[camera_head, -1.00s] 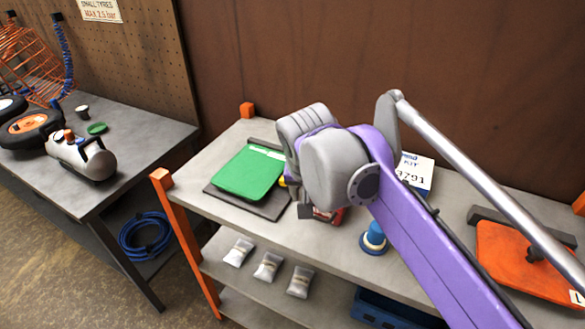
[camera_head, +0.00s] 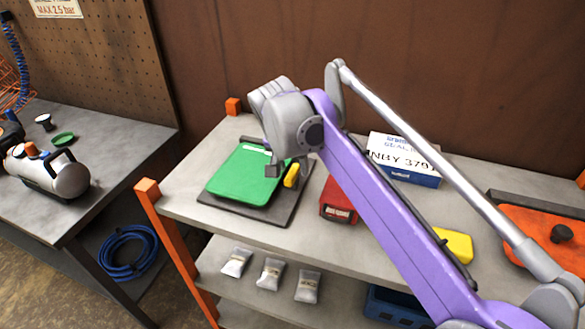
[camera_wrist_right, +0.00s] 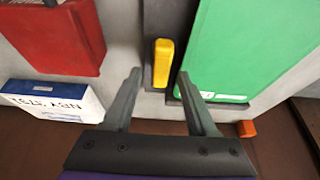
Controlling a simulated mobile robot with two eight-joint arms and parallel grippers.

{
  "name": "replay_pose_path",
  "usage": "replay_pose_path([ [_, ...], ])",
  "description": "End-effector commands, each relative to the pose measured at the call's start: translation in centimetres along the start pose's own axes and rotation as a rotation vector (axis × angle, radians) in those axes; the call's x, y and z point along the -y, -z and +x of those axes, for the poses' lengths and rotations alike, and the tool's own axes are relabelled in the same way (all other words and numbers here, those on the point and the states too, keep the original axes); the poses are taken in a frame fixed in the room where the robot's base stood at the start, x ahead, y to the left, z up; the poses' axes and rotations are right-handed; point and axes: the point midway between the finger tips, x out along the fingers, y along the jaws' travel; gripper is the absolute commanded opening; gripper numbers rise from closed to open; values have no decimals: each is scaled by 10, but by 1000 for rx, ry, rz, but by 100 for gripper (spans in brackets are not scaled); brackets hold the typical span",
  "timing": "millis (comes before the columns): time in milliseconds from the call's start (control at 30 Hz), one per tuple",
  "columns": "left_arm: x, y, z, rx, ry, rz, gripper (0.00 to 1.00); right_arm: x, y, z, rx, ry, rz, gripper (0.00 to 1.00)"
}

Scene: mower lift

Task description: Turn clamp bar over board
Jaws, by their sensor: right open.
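A green board (camera_head: 248,174) lies on a dark base plate (camera_head: 277,213) on the bench. A short yellow bar (camera_head: 291,175), which looks like the clamp bar, sits at the board's right side. It runs alongside the board and not across it. In the right wrist view the yellow bar (camera_wrist_right: 163,64) is next to the green board (camera_wrist_right: 248,45). My right gripper (camera_head: 275,171) is above the board's right edge, by the bar. In the wrist view the open, empty fingers of this gripper (camera_wrist_right: 158,76) are on either side of the bar's near end. My left gripper is not in view.
A red case (camera_head: 338,201) and a white-and-blue box (camera_head: 405,158) stand right of the base. A yellow block (camera_head: 455,245) lies behind my arm. An orange board (camera_head: 548,232) is at far right. Several grey pouches (camera_head: 270,273) lie on the lower shelf.

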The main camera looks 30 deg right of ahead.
Motion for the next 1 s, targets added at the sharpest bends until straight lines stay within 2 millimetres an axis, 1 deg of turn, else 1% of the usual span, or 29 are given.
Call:
replay_pose_path([
  [100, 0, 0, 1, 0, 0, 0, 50, 0, 0, 6, 0, 0, 0, 57],
  [367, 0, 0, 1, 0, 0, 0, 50, 0, 0, 6, 0, 1, -1, 57],
  [400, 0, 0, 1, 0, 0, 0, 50, 0, 0, 6, 0, 1, -1, 50],
  [467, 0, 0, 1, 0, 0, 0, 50, 0, 0, 6, 0, 1, -1, 40],
  [600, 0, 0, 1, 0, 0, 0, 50, 0, 0, 6, 0, 1, -1, 14],
  [667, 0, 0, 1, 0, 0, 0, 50, 0, 0, 6, 0, 1, -1, 4],
  [700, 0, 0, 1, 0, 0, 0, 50, 0, 0, 6, 0, 1, -1, 0],
  [1000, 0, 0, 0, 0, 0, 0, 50, 0, 0, 6, 0, 3, -7, 0],
])
